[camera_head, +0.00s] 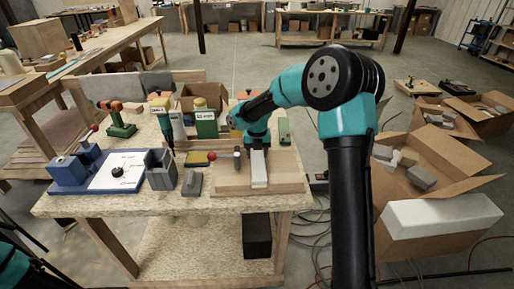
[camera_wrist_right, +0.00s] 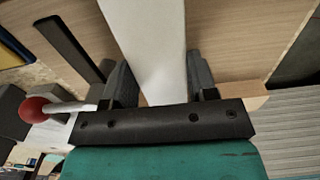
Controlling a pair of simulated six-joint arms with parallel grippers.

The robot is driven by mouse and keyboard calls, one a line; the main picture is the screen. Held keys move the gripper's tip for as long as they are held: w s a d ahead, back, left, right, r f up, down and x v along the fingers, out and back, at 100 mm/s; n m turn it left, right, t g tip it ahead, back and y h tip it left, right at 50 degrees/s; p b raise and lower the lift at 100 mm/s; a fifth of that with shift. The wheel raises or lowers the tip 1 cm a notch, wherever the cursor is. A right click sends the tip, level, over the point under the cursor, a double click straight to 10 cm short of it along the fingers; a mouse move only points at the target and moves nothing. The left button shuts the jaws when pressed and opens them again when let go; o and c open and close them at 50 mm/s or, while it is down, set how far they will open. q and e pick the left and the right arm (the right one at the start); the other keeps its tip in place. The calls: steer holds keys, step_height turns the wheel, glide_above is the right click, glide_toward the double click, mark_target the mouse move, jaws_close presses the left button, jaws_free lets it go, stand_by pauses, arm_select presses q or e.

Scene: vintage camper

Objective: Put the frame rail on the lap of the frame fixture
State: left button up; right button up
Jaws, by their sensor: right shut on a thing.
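The frame rail (camera_head: 259,172) is a white bar, pointing toward the front of the bench. My right gripper (camera_head: 258,149) is shut on its far part; in the right wrist view the rail (camera_wrist_right: 148,40) runs between the two dark fingers (camera_wrist_right: 162,85). Below it is a light wooden board (camera_head: 225,184), which looks like the frame fixture, with a dark upright piece (camera_head: 237,158) left of the rail. I cannot tell whether the rail touches the board. The lap is not clearly visible. My left gripper is out of view; only part of that arm shows at lower left.
A red-knobbed lever (camera_head: 212,156) stands close left of my right gripper, also in the wrist view (camera_wrist_right: 33,110). A blue fixture with a white plate (camera_head: 118,171) and a grey block (camera_head: 192,184) are farther left. Open cardboard boxes (camera_head: 440,165) stand right of the bench.

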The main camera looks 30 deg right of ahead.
mark_target(257, 154)
steer(key=shift+f, duration=0.25)
steer(key=shift+f, duration=0.6)
stand_by(0.5)
steer(key=o, duration=1)
steer(key=shift+o, duration=0.2)
step_height(257, 154, up, 17)
steer(key=shift+r, duration=0.2)
